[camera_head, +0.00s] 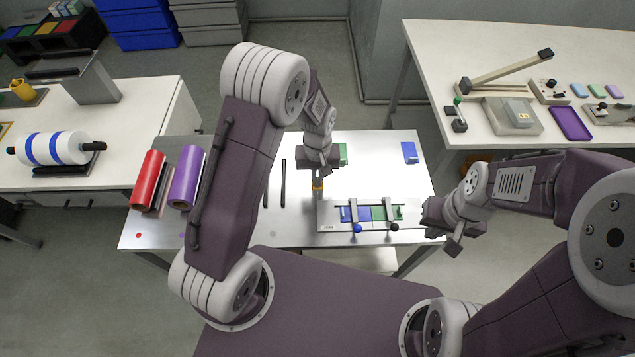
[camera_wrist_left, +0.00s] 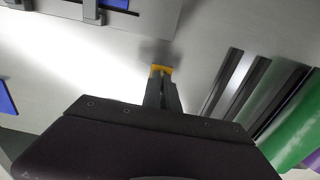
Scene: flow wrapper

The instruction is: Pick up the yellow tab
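The yellow tab (camera_head: 318,188) is at the fingertips of my left gripper (camera_head: 318,180), over the metal table. In the left wrist view, the yellow tab (camera_wrist_left: 161,69) shows at the tips of the close-set fingers of my left gripper (camera_wrist_left: 161,80), and the fingers appear shut on it. A dark shadow lies beside it; whether the tab touches the table is unclear. My right gripper (camera_head: 453,243) is at the table's right front edge, away from the tab; its finger opening is not clear.
A metal fixture plate (camera_head: 327,222) with blue and green pieces and two clamps is right of the tab. Dark bars (camera_head: 283,183), a purple roll (camera_head: 187,178) and a red roll (camera_head: 149,178) are left. A blue block (camera_head: 409,152) lies back right.

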